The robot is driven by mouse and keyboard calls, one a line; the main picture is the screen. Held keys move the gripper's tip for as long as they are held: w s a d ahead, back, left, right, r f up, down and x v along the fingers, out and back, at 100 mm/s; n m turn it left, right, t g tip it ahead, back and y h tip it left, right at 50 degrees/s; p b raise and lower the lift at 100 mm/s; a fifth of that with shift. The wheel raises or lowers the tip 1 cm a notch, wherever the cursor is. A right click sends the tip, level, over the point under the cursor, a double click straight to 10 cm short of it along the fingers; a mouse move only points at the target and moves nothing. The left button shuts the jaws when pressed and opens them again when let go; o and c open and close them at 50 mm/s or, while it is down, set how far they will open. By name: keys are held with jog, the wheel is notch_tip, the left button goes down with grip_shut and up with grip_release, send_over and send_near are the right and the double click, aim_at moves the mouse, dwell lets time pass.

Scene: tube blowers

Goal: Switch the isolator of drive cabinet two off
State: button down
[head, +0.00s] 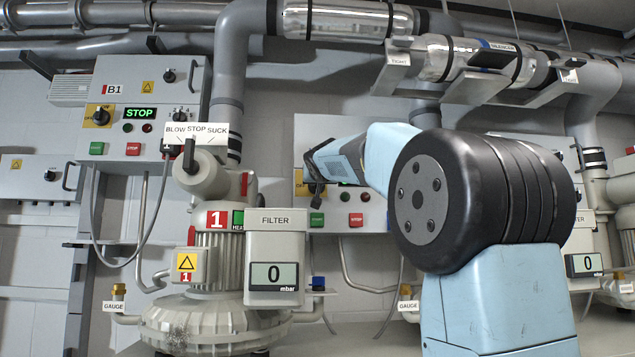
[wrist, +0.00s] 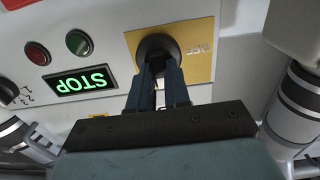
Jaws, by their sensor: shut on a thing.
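The isolator is a round black knob (wrist: 155,45) on a yellow plate (wrist: 196,32) marked OFF, seen upside down in the wrist view. My gripper (wrist: 158,66) is shut on the knob, with its two fingers on either side of the knob's grip. Which way the knob points is hard to tell behind the fingers. In the head view my gripper (head: 316,186) reaches the yellow plate (head: 299,189) on the left of the middle cabinet (head: 327,127). That cabinet's name label is hidden. Its display (wrist: 82,84) reads STOP in green.
Cabinet B1 (head: 140,73) stands to the left with its own isolator (head: 101,117). Below my gripper are green (head: 317,219) and red (head: 356,219) buttons. Blower 1 (head: 213,235) and a FILTER box (head: 275,240) stand in front at lower left. Pipes run overhead.

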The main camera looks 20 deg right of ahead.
jog(key=shift+n, duration=0.3)
jog(key=shift+w+a+f+n, duration=0.15)
jog(key=shift+f+n, duration=0.1)
jog(key=shift+n, duration=2.6)
jog(key=shift+a+f+n, duration=0.2)
jog(key=shift+n, duration=2.7)
jog(key=shift+w+a+f+n, duration=0.15)
jog(key=shift+f+n, duration=0.1)
jog(key=shift+n, duration=2.6)
jog(key=shift+f, duration=0.1)
jog(key=c, duration=1.2)
grip_release()
jog(key=shift+s, duration=0.1)
jog(key=shift+c, duration=0.2)
jog(key=shift+o, duration=0.8)
jog(key=shift+r, duration=0.2)
jog(key=shift+s, duration=0.15)
